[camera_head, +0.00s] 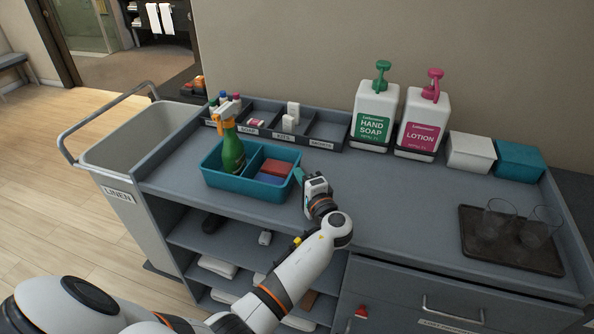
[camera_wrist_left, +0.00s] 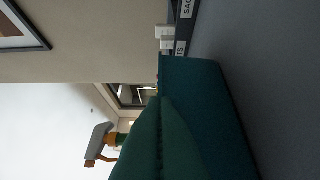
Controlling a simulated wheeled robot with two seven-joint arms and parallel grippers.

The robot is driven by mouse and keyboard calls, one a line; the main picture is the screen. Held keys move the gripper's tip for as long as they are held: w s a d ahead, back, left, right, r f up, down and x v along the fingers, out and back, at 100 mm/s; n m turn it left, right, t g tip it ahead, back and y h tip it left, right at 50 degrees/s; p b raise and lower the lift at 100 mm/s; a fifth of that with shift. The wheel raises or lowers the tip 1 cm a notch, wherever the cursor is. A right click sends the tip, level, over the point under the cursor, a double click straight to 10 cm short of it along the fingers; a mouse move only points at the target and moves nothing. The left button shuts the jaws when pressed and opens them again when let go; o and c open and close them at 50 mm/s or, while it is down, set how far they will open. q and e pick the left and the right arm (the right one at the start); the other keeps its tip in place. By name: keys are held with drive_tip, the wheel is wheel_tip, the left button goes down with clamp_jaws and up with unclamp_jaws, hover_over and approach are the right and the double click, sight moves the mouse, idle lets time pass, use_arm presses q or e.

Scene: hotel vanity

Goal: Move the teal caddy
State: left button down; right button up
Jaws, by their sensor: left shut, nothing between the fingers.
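The teal caddy (camera_head: 236,185) stands upright on the left part of the grey cart top. It holds a green spray bottle (camera_head: 232,152) with an orange and white head on its left side. Red and blue blocks (camera_head: 275,168) lie in its right compartments. My left gripper (camera_head: 299,174) is at the caddy's right end, shut and empty. In the left wrist view the caddy's wall (camera_wrist_left: 212,95) is very close behind the fingers (camera_wrist_left: 165,140). I cannot tell whether they touch it. My right gripper is not in view.
A labelled organizer (camera_head: 325,143) runs behind the caddy. Hand soap (camera_head: 374,115) and lotion (camera_head: 422,123) pumps, a white box (camera_head: 470,154) and a teal box (camera_head: 520,161) stand along the back. A dark tray (camera_head: 480,250) with two glasses lies right. The middle top is clear.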

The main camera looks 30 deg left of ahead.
sight(241, 155)
use_arm(q)
drive_tip(key=shift+w, duration=0.15)
drive_tip(key=shift+d, duration=0.1)
drive_tip(key=s+a, duration=0.1)
drive_tip(key=a, duration=0.4)
drive_tip(key=s+a+b, duration=0.1)
drive_tip(key=a, duration=0.4)
drive_tip(key=s+a+b, duration=0.1)
drive_tip(key=a, duration=0.4)
drive_tip(key=shift+a, duration=0.3)
drive_tip(key=shift+s+a, duration=0.15)
drive_tip(key=shift+a, duration=0.4)
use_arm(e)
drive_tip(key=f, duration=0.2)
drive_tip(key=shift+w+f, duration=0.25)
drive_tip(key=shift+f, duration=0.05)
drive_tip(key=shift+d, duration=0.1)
